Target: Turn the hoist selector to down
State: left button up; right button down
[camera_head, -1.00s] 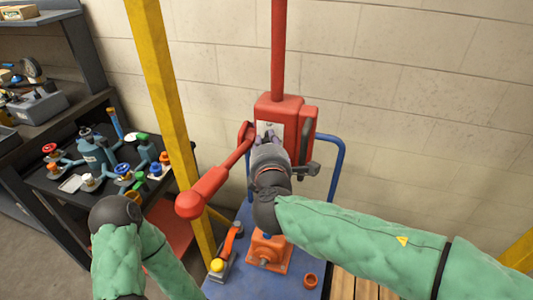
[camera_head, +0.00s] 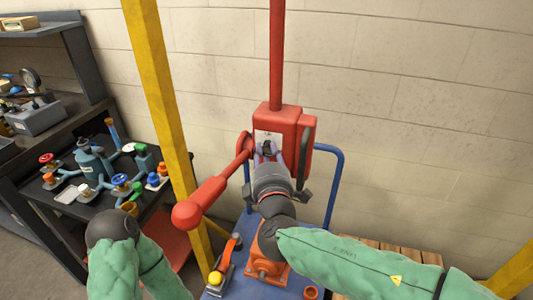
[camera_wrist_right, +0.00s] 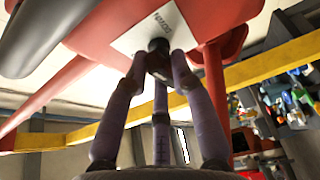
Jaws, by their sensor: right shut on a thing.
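The red hoist housing (camera_head: 289,118) hangs on a red vertical post, with a pale label plate on its front. The hoist selector is a small dark knob (camera_head: 267,148) on that plate; it also shows in the right wrist view (camera_wrist_right: 158,62), below printed lettering I cannot read surely. My right gripper (camera_head: 269,154) has its purple fingers shut around the knob. In the wrist view the fingers (camera_wrist_right: 158,80) meet at the knob, which they partly cover. The knob's pointing direction is not clear. My left arm shows at the lower left, but its gripper is out of the picture.
A red lever with a ball end (camera_head: 187,215) slants down left of the housing. A yellow post (camera_head: 160,100) stands farther left. A blue cart (camera_head: 215,291) below carries orange parts. A dark bench (camera_head: 65,225) with valves is at the left.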

jog(key=shift+d+r, duration=0.1)
jog(key=shift+r, duration=0.1)
jog(key=c, duration=1.1)
grip_release()
jog(key=shift+f, duration=0.1)
jog(key=s, duration=0.8)
jog(key=s+d, duration=0.1)
jog(key=s, duration=0.3)
